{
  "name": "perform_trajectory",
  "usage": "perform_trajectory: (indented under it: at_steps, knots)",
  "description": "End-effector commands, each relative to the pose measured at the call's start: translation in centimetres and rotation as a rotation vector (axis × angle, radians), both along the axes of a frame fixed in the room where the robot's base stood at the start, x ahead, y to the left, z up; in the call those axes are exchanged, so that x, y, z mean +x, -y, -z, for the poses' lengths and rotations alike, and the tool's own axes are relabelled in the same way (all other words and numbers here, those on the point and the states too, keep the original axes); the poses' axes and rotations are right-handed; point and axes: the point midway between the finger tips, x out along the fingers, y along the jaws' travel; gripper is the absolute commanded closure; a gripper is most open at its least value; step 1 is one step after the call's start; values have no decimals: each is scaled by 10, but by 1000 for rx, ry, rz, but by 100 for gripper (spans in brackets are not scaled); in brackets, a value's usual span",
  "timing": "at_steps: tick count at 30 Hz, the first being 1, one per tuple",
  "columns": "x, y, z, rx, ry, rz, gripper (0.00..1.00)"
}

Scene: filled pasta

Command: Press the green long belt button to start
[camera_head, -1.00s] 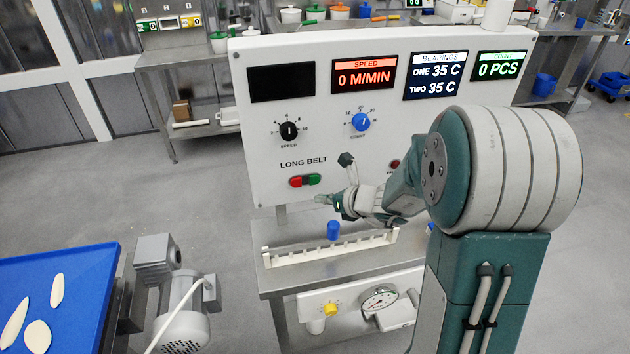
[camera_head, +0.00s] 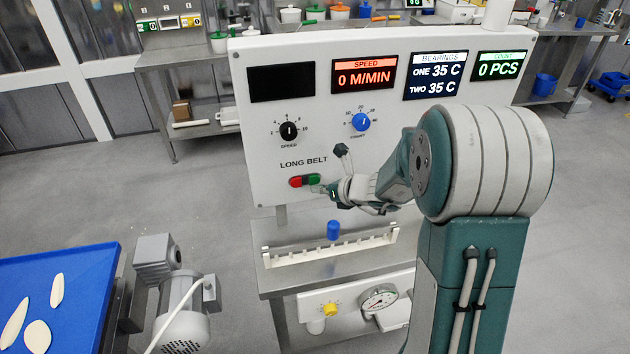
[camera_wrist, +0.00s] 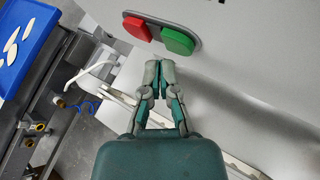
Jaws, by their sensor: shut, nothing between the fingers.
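The green long belt button (camera_head: 314,179) sits right of the red button (camera_head: 296,182) under the LONG BELT label on the white panel (camera_head: 240,130). In the wrist view the green button (camera_wrist: 178,41) and the red button (camera_wrist: 137,28) share a grey oval plate. My gripper (camera_head: 323,188) is just right of and slightly below the green button in the head view. In the wrist view my gripper (camera_wrist: 160,68) is shut and empty, its fingertips close to the green button's lower left edge. I cannot tell whether they touch it.
The panel has a black speed knob (camera_head: 288,131), a blue count knob (camera_head: 361,122) and a display reading 0 M/MIN (camera_head: 364,74). A white rack (camera_head: 290,256) and a blue cylinder (camera_head: 333,230) are below. A blue belt (camera_head: 85,262) with pasta pieces lies left.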

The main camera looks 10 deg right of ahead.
Motion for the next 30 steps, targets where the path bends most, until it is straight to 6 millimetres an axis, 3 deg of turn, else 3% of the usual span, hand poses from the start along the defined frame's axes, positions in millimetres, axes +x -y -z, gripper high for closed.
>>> perform_trajectory:
  at_steps: [30]
  knots:
    - [7, 0, -2, -1, 1, 0, 100]
